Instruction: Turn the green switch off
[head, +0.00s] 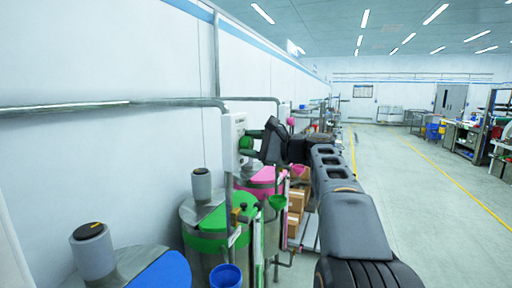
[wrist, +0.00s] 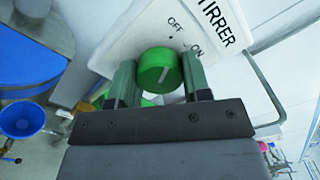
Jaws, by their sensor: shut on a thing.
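The panel is marked OFF, ON and STIRRER. In the wrist view the knob sits between the two fingers of my gripper (wrist: 160,78), which is shut on its sides. My gripper partly hides the knob there.
Below the box stand a green-topped drum (head: 206,242), a pink-topped drum (head: 262,180) and a blue-topped drum (head: 165,272). A blue bucket (head: 226,276) is at the bottom. Pipes run along the left wall. The floor (head: 400,170) on the right is open.

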